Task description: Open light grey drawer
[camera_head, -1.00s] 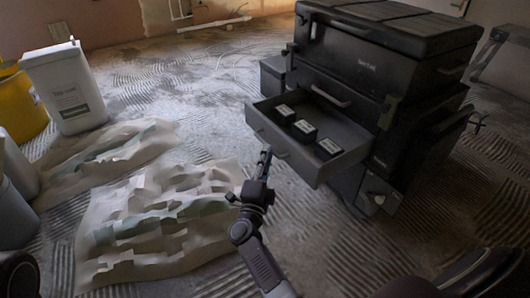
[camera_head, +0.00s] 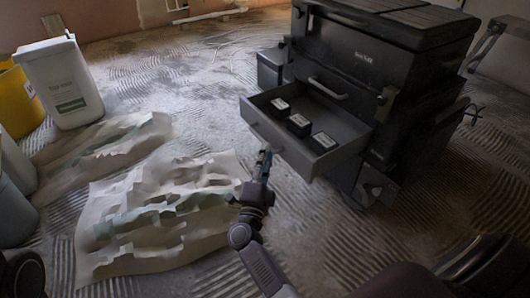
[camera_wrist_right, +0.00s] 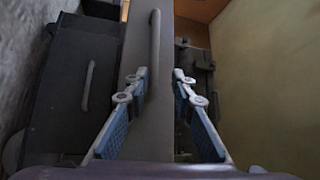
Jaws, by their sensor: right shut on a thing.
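The light grey drawer (camera_head: 338,163) stands pulled out from the dark tool cabinet (camera_head: 360,62), with its open top showing. Three small black boxes with white labels (camera_head: 299,123) lie in a row inside it. My right gripper (camera_head: 265,158) is at the drawer's front, near the near end of its front handle. In the right wrist view, the two blue-padded fingers (camera_wrist_right: 161,85) stand either side of the grey front, with a long handle (camera_wrist_right: 154,45) close to the left finger. The gripper is shut on the drawer; the exact contact is partly hidden.
A white tub (camera_head: 62,85) and a yellow bucket (camera_head: 17,105) stand at the left. Crumpled sheets (camera_head: 165,215) lie on the ridged floor left of my right arm. The floor (camera_head: 215,75) behind them, left of the cabinet, is mostly clear.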

